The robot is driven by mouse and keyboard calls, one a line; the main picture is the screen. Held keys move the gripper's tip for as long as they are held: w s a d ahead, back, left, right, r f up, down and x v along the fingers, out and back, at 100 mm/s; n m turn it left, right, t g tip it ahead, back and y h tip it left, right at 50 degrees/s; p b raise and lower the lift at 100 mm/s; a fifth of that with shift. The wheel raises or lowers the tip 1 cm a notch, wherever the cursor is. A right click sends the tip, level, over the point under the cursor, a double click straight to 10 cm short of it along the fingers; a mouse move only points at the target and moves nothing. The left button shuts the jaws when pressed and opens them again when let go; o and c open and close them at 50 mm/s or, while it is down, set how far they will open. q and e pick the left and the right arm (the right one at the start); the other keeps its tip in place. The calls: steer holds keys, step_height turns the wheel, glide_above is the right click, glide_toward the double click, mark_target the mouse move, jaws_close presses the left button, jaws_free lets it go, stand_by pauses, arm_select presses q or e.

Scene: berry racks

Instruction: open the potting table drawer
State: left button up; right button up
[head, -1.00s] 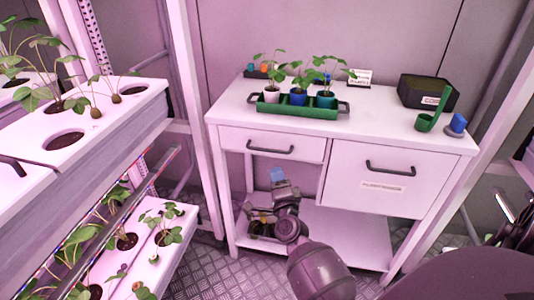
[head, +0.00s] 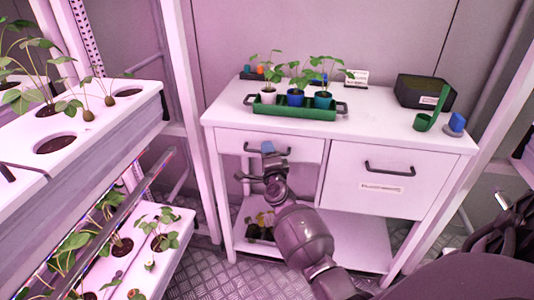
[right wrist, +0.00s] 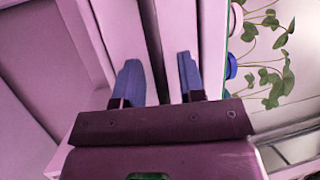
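The white potting table (head: 390,135) has a shallow left drawer (head: 228,141) and a deeper, labelled right drawer (head: 345,190), both with dark bar handles. Both drawers look shut. My right gripper (head: 268,149) is in front of the left drawer's handle (head: 286,151) and hides its middle. In the right wrist view, its two blue fingers (right wrist: 160,80) are apart, pointing at the table front. A dark strip runs between them; I cannot tell whether it is the handle or a gap, and no grip on it shows. My left gripper is not in view.
On the tabletop stand a green tray (head: 290,112) with potted seedlings, a black box (head: 420,92), a green holder (head: 424,122) and a blue item (head: 457,122). A planted rack (head: 100,125) stands close on the left. A post (head: 182,120) separates it from the table.

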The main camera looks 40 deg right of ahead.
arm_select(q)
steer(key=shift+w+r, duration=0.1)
arm_select(e)
jaws_close()
stand_by(0.4)
